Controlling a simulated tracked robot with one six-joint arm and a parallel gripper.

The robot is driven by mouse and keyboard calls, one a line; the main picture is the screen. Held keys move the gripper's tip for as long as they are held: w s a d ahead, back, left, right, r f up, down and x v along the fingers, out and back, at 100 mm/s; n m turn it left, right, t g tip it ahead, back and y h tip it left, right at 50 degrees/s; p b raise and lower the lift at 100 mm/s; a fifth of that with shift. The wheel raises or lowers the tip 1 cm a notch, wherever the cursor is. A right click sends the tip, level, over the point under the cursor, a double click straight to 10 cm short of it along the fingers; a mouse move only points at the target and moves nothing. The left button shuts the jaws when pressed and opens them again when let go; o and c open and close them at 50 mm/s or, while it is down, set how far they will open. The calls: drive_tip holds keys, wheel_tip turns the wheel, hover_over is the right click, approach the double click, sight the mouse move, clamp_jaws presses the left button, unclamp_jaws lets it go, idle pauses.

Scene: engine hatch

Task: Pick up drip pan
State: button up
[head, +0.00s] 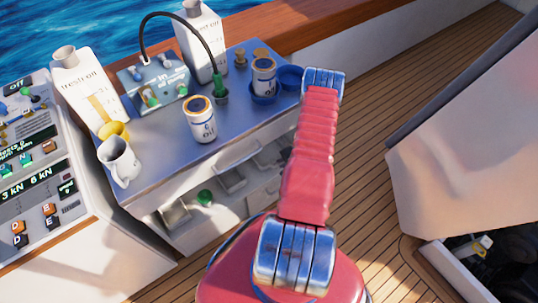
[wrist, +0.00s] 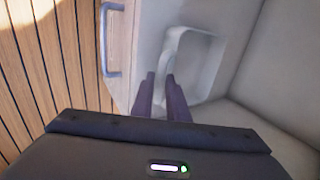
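A pale grey, square-rimmed pan (wrist: 207,64), which looks like the drip pan, sits in a white recess in the wrist view. My gripper (wrist: 161,76) is at its near left corner. Its two dark fingers stand a little apart, with the near end of the pan's left wall at or between their tips. I cannot tell whether they touch it. In the head view my red arm reaches down beside the bench, and my gripper is hidden behind it. Pale trays (head: 231,179) show in the open shelf under the bench; I cannot tell which is the pan.
A blue handle (wrist: 112,40) stands left of the fingers, near the plank floor (wrist: 45,60). The bench top (head: 160,128) carries oil cans, jugs, a white mug (head: 120,162) and a pump box (head: 153,83). A control panel (head: 38,165) stands left.

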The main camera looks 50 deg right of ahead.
clamp_jaws()
drive_tip(key=shift+r, duration=0.15)
drive_tip(key=s+a+r, duration=0.1)
drive_tip(key=s+a, duration=0.1)
drive_tip(key=s, duration=0.6)
drive_tip(key=s+a+r, duration=0.1)
drive_tip(key=s+r, duration=0.1)
drive_tip(key=s, duration=0.7)
drive_tip(key=shift+s+a, duration=0.3)
drive_tip(key=shift+a, duration=0.1)
drive_tip(key=shift+s+r, duration=0.1)
drive_tip(key=shift+s, duration=0.05)
